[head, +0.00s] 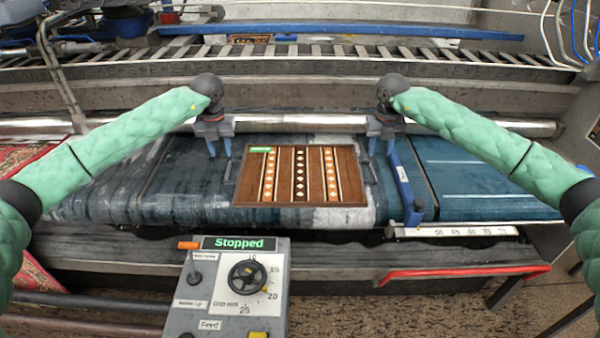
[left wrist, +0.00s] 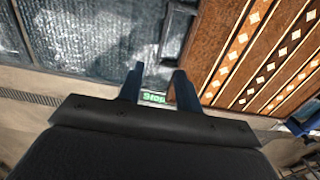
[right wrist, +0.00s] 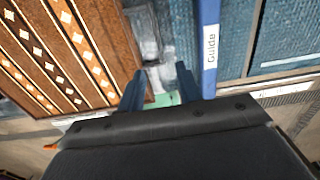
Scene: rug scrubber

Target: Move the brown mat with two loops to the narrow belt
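The brown mat (head: 302,175) lies flat on the wet blue-grey belt (head: 190,185), with light diamond stripes and a small green label at its top left corner. A dark loop (head: 229,171) sticks out at its left edge and another (head: 370,168) at its right edge. My left gripper (head: 219,148) is open and empty above the left loop, which also shows in the left wrist view (left wrist: 176,35). My right gripper (head: 381,147) is open and empty above the right loop. The narrower blue belt (head: 475,185) lies to the right, beyond the blue guide.
The blue guide bar (head: 401,180) stands between the mat and the right belt. A steel roller (head: 300,126) runs behind the belts. A control box (head: 235,290) in front reads "Stopped". A red bar (head: 460,271) lies at the front right. The right belt is clear.

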